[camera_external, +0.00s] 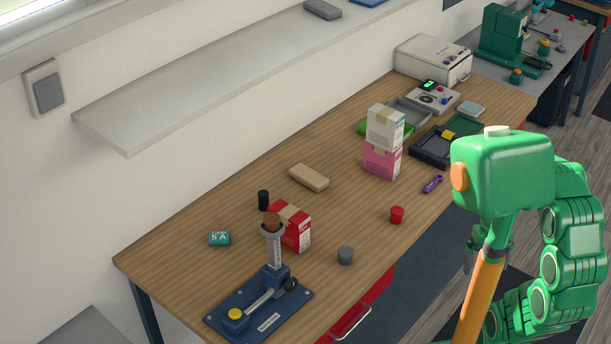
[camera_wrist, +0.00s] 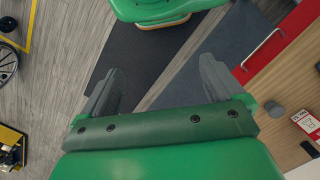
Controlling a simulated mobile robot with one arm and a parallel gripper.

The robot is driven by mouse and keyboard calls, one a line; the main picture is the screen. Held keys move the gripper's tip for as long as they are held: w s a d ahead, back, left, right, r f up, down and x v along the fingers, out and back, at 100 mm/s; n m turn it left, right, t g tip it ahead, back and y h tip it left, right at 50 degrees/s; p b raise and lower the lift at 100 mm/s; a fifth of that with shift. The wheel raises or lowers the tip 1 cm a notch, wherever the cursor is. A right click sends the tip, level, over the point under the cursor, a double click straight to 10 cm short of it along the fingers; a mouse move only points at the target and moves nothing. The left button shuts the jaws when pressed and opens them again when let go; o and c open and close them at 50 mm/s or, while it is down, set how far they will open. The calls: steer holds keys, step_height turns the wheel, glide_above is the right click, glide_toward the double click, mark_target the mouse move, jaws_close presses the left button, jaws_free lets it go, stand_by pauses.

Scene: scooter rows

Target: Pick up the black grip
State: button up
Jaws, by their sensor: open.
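The black grip (camera_external: 263,200) looks like a small dark upright cylinder on the wooden table, just behind and left of a red-and-white box (camera_external: 293,226). A dark shape at the right edge of the wrist view (camera_wrist: 310,149) is probably it, partly cut off. My gripper (camera_wrist: 160,88) is open, with two grey fingers spread apart and nothing between them, over the floor and a dark mat. In the external view my gripper (camera_external: 478,250) is off the table's front side, well to the right of the grip and partly hidden by my arm.
A blue fixture (camera_external: 258,310) with an upright post stands at the table's near end, close to the red-and-white box. A grey cup (camera_external: 345,256), red cap (camera_external: 397,215), tan block (camera_external: 309,177) and stacked boxes (camera_external: 383,142) stand around. A shelf (camera_external: 220,75) hangs above.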

steer(key=c, duration=0.5)
steer(key=w+a+r+m+y, duration=0.2)
steer(key=w+a+m+y, duration=0.65)
steer(key=w+a, duration=2.25)
steer(key=m+t+y, duration=0.4)
steer(key=m, duration=0.8)
glide_toward(265, 193)
steer(key=a, duration=0.2)
steer(key=shift+w+a+f+h, duration=0.25)
steer(key=shift+w+a+f, duration=0.15)
steer(key=shift+w+f, duration=0.25)
steer(key=shift+s+x, duration=0.15)
steer(key=shift+x, duration=1.7)
steer(key=shift+s+x, duration=0.15)
steer(key=shift+x, duration=1.75)
